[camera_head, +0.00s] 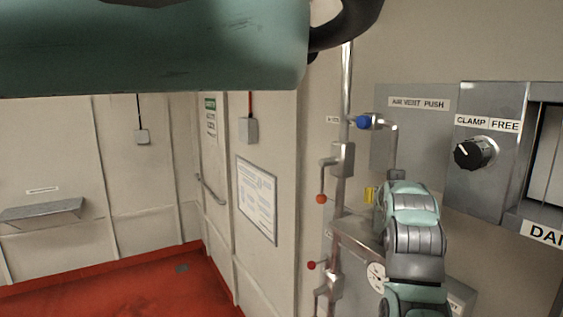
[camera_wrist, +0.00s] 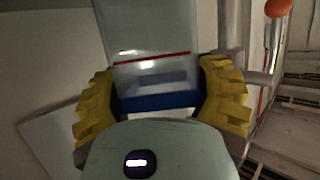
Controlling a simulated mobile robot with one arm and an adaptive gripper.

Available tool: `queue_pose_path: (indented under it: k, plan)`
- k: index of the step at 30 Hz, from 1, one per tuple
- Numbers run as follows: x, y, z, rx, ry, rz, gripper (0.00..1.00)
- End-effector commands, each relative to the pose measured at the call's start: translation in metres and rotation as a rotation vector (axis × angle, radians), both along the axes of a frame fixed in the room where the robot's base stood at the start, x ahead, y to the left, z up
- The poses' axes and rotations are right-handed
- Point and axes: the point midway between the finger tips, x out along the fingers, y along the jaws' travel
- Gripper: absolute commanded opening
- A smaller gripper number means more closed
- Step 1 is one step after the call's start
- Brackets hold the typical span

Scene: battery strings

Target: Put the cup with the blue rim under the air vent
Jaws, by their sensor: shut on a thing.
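The cup (camera_wrist: 150,75) is a clear vessel with a blue band (camera_wrist: 155,102) and a thin red line across its wall. It fills the upper middle of the wrist view. My gripper (camera_wrist: 160,95) has yellow ribbed fingers, one on each side of the cup at the blue band, and is shut on it. In the head view my arm hides most of the gripper; only a yellow finger part (camera_head: 370,194) shows, and the cup is not clearly seen. The air vent (camera_head: 395,150) is a bent metal pipe pointing down, with a blue knob (camera_head: 363,122), above my gripper.
A vertical pipe (camera_head: 345,90) with orange (camera_head: 321,199) and red (camera_head: 311,265) valve knobs stands left of my arm. A panel with a black dial (camera_head: 474,152) is at the right. A wall shelf (camera_head: 42,211) is far left. The red floor (camera_head: 140,285) looks clear.

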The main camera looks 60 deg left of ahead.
Motion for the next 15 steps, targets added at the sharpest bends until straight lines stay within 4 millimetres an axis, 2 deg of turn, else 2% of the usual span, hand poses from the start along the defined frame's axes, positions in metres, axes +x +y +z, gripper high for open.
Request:
queue_pose_path:
  k: [2,3,12,15]
  plan:
    - [0.0000,0.0000,-0.0032,0.001,-0.001,0.000,0.35]
    - [0.0000,0.0000,-0.0022,0.000,0.000,0.000,0.69]
    - [-0.0001,0.0001,-0.0017,0.000,0.000,0.000,1.00]
    - [-0.0002,0.0001,-0.0016,0.000,0.000,0.000,1.00]
